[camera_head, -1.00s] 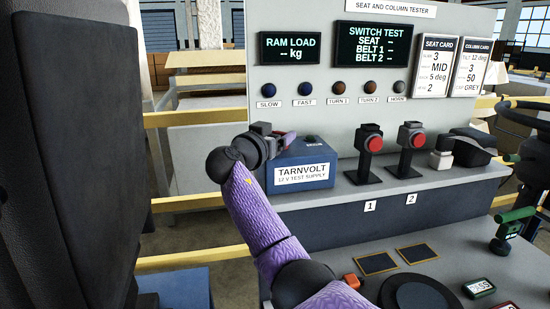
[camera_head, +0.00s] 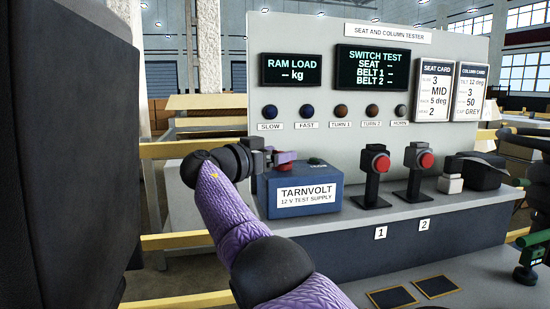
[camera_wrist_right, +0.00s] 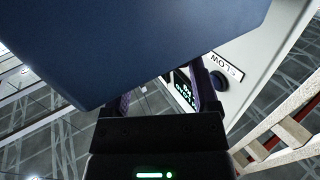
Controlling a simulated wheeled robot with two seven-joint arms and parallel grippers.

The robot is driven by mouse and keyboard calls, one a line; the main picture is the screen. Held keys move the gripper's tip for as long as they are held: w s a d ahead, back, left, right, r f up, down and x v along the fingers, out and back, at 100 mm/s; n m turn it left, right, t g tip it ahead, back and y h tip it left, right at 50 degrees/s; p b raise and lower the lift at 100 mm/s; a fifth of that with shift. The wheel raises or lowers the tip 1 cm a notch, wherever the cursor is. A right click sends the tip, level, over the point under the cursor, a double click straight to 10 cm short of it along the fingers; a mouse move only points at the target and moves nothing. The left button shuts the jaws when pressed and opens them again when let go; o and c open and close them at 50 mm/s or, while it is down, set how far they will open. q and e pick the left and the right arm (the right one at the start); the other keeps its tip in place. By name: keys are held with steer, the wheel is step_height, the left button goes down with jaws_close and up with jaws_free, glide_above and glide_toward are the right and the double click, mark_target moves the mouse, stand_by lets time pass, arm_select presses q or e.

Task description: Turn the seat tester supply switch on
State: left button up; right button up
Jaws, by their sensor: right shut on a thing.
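The blue TARNVOLT 12 V test supply box (camera_head: 300,198) stands at the left end of the grey bench ledge. A small red part (camera_head: 280,168), which looks like its switch, shows on the box top under my finger. My right gripper (camera_head: 284,157) comes over from the left, its purple finger at the box's top left. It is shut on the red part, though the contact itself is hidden. In the right wrist view the box's blue surface (camera_wrist_right: 150,45) covers the top and hides the fingertips. My left gripper is not in view.
The tester panel (camera_head: 330,100) rises close behind the box, with displays and a row of buttons. Two red-button stands (camera_head: 376,165) (camera_head: 420,160) stand to the right of the box. A large dark seat back (camera_head: 65,150) fills the left side.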

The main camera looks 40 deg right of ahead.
steer(key=o, duration=1.1)
steer(key=shift+a, duration=0.1)
steer(key=a+p, duration=0.2)
steer(key=a, duration=0.7)
steer(key=shift+a, duration=0.4)
